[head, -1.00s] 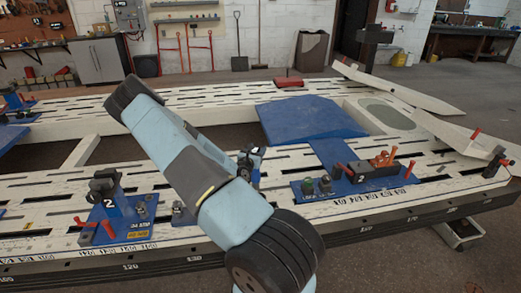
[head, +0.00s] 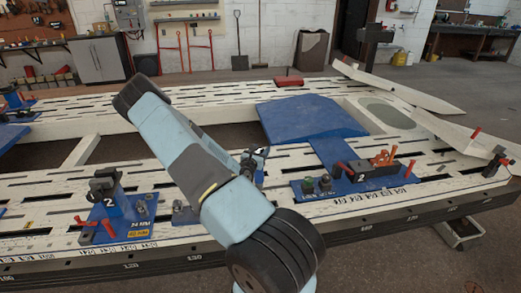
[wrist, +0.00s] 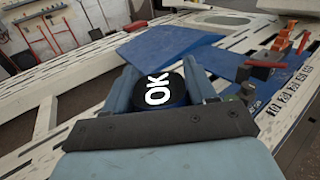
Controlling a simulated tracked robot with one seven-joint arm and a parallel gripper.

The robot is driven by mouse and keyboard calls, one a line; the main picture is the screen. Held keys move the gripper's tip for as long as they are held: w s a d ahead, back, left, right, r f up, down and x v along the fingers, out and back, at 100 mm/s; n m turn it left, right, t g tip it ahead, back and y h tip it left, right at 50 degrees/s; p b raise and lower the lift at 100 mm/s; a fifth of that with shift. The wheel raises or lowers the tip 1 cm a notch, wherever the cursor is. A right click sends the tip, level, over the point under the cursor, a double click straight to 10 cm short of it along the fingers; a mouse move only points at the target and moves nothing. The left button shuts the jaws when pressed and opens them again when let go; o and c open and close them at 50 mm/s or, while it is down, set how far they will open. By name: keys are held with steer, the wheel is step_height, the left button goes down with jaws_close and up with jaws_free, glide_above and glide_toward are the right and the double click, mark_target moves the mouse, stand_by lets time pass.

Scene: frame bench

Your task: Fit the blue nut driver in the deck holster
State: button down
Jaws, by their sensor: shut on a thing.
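In the wrist view my gripper (wrist: 160,82) is shut on a round thing with a black top marked "OK" and a blue side, which I take for the blue nut driver (wrist: 157,93). Its lower part is hidden. In the head view my gripper (head: 254,162) shows just beyond my forearm, above the near deck rail, and the forearm covers part of it. I cannot make out the deck holster for certain. A small blue-based fixture (head: 185,213) sits on the near rail, partly covered by my arm.
A blue panel (head: 300,122) lies beyond.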

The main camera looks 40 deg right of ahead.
glide_above(260, 174)
steer(key=w+d, duration=0.2)
steer(key=w, duration=0.1)
steer(key=shift+s+d+f, duration=0.1)
steer(key=shift+s+f, duration=0.05)
steer(key=shift+f, duration=1)
steer(key=shift+s+d+f, duration=0.1)
steer(key=shift+f, duration=5.4)
steer(key=shift+c, duration=1.3)
jaws_free()
steer(key=shift+s+a+f, duration=0.1)
steer(key=shift+a, duration=0.05)
